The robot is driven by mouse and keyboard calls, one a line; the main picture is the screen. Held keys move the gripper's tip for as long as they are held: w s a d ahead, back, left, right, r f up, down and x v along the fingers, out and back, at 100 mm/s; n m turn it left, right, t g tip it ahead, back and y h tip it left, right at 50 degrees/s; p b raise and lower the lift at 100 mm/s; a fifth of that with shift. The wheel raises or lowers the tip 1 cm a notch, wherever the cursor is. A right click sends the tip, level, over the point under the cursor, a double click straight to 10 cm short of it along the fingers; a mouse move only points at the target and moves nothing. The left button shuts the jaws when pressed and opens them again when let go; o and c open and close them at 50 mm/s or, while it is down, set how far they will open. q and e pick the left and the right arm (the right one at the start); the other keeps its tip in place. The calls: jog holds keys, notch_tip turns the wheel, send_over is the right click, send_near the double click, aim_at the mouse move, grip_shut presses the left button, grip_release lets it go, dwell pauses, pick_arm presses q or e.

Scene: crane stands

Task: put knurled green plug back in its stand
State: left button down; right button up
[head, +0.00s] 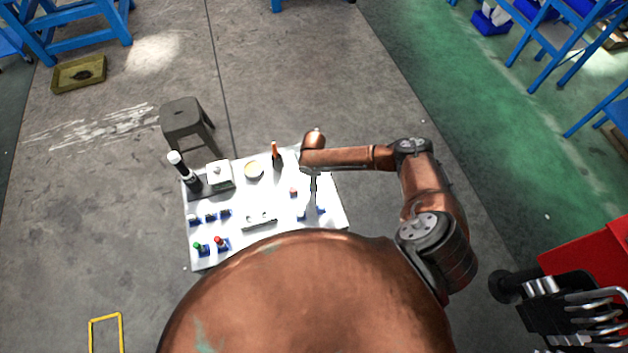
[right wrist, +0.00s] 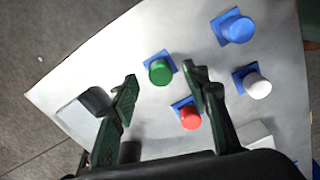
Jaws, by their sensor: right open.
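A green round plug (right wrist: 159,70) shows in the right wrist view on a small blue square base, between and beyond my fingertips. Whether it sits in the base or only rests on it, I cannot tell. My right gripper (right wrist: 162,80) is open, with one finger on each side of the plug in the picture, and nothing shows gripped. In the head view my right gripper (head: 314,192) points down over the right part of the white table (head: 275,235). A green-topped piece (head: 198,246) also stands at the table's front left. My left gripper is out of view.
Near the green plug are a red plug (right wrist: 189,118), a white one (right wrist: 257,86) and a blue one (right wrist: 236,27) on blue bases. A dark bottle-like object (head: 188,175), a white box (head: 219,175) and an orange-tipped piece (head: 276,156) stand at the back.

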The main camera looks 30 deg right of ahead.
jog(key=shift+r+p, duration=1.65)
jog(key=shift+r, duration=0.4)
jog(key=shift+f, duration=0.1)
notch_tip(320, 180, up, 12)
jog(key=shift+a, duration=0.1)
